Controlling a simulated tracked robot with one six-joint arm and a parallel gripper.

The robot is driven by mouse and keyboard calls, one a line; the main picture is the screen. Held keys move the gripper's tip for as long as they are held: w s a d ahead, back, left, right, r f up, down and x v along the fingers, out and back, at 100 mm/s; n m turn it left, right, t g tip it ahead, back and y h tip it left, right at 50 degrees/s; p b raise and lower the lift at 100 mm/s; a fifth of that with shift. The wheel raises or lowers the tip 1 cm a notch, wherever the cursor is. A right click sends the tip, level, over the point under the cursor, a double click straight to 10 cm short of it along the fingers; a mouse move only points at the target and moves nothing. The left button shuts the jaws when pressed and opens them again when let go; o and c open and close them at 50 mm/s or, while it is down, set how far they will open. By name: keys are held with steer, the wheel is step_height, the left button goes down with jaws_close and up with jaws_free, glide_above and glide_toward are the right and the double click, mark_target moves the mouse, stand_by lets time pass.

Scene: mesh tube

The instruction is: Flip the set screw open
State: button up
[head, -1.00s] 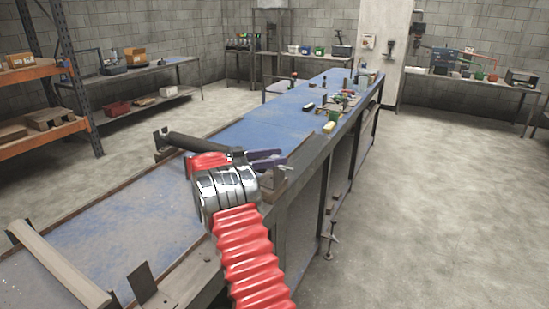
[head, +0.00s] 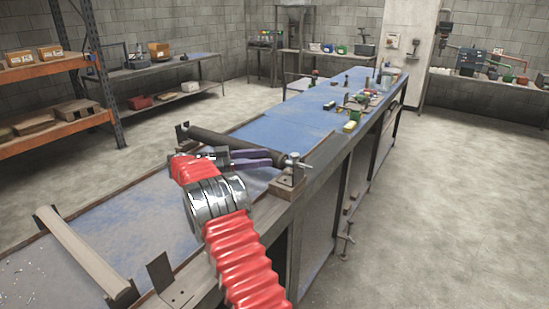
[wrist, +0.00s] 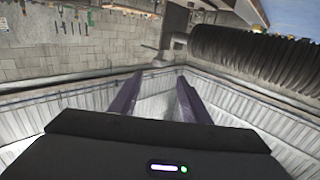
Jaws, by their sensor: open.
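The set screw (head: 293,160) is a small silver T-shaped piece on the bracket at the right end of the dark mesh tube (head: 222,141), in the head view. My gripper (head: 269,159) is open and empty. Its purple fingers lie beside the tube and point right towards the set screw, apart from it. In the wrist view my gripper (wrist: 158,75) shows two spread fingers with nothing between them. The ribbed dark tube (wrist: 250,50) is at upper right there. A small grey piece near its end may be the set screw; its exact pose is too small to tell.
The tube spans the blue-topped bench (head: 285,128). A second, lighter roller (head: 82,248) lies across its near end, with an upright metal plate (head: 160,271) beside it. Small tools stand farther along the bench. The floor to the right is clear.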

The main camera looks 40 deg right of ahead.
steer(key=shift+v, duration=1.2)
